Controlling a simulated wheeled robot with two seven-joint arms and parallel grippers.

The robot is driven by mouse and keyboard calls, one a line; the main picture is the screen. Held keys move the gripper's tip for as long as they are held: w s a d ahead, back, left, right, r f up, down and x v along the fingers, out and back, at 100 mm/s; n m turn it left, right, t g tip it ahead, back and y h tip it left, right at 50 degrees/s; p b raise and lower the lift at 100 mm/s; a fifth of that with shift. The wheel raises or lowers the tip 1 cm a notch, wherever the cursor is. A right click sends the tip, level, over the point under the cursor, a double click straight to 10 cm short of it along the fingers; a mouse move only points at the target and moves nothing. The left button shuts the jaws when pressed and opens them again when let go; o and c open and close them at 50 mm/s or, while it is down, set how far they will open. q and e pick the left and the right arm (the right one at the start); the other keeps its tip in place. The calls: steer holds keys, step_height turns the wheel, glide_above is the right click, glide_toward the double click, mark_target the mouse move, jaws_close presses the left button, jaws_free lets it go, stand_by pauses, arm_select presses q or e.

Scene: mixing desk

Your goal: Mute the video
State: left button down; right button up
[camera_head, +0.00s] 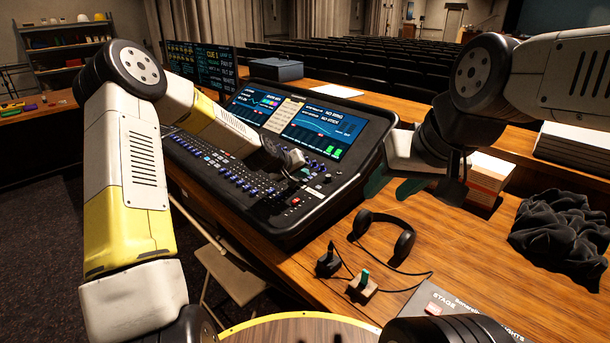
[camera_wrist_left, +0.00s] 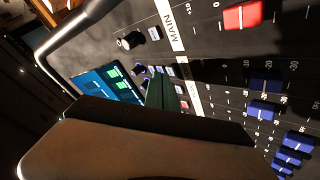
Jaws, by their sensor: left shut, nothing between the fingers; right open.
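The mixing desk (camera_head: 348,104) stands on the wooden table, with lit screens and rows of blue faders and buttons. My left gripper (camera_head: 303,176) is shut and empty over the right part of its control panel. In the left wrist view its green fingertip (camera_wrist_left: 164,92) is close to small knobs and white labels; I cannot tell whether it touches the panel. A red fader (camera_wrist_left: 243,16) and the MAIN label (camera_wrist_left: 172,28) show there. No mute marking is readable. My right gripper (camera_head: 397,186) is open and empty, to the right of the desk.
A stage lights box (camera_head: 455,305) is near the front edge.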

mark_target(302, 184)
arm_select(q)
steer(key=shift+f, duration=0.25)
steer(key=shift+r, duration=0.7)
steer(key=shift+r, duration=0.1)
steer(key=shift+s+a+r, duration=0.1)
steer(key=shift+s+r, duration=0.05)
steer(key=shift+r, duration=1.05)
steer(key=shift+s+a+r, duration=0.1)
steer(key=shift+r, duration=1.1)
steer(key=s+a+r+m+g+y, duration=0.1)
steer(key=s+a+r, duration=0.35)
steer(key=s, duration=0.55)
steer(key=s+a+r+m+y, duration=0.1)
steer(key=s+a+r, duration=0.2)
steer(key=s+r, duration=0.5)
steer(key=s+a+r+m+g+y, duration=0.1)
steer(key=s+a+r+y, duration=0.15)
steer(key=s, duration=0.95)
steer(key=s+a, duration=0.3)
steer(key=s, duration=0.7)
steer(key=shift+a+h, duration=0.25)
steer(key=shift+h, duration=0.2)
